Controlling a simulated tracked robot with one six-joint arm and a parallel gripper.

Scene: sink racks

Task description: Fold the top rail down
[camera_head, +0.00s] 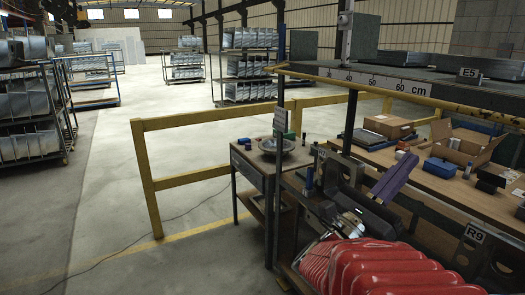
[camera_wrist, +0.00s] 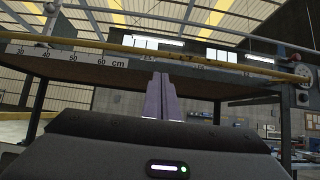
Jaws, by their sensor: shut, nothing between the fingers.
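A yellow rail (camera_head: 400,96) runs along the front edge of the upper shelf (camera_head: 440,70), level and raised, just below a strip of centimetre marks. It also crosses the wrist view (camera_wrist: 130,48), high up, ending at the right near a round fitting (camera_wrist: 300,72). My gripper (camera_head: 408,160) has purple fingers pressed together and empty. In the head view the fingertips are below the rail and apart from it. In the wrist view the fingers (camera_wrist: 160,82) point up toward the shelf's underside, their tips below the rail. Whether the rail is hinged does not show clearly.
A workbench (camera_head: 455,190) under the shelf holds cardboard boxes (camera_head: 390,125), a blue box (camera_head: 440,168) and small items. A small side table (camera_head: 245,165) carries a dish (camera_head: 276,145). A yellow floor barrier (camera_head: 195,120) stands behind.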

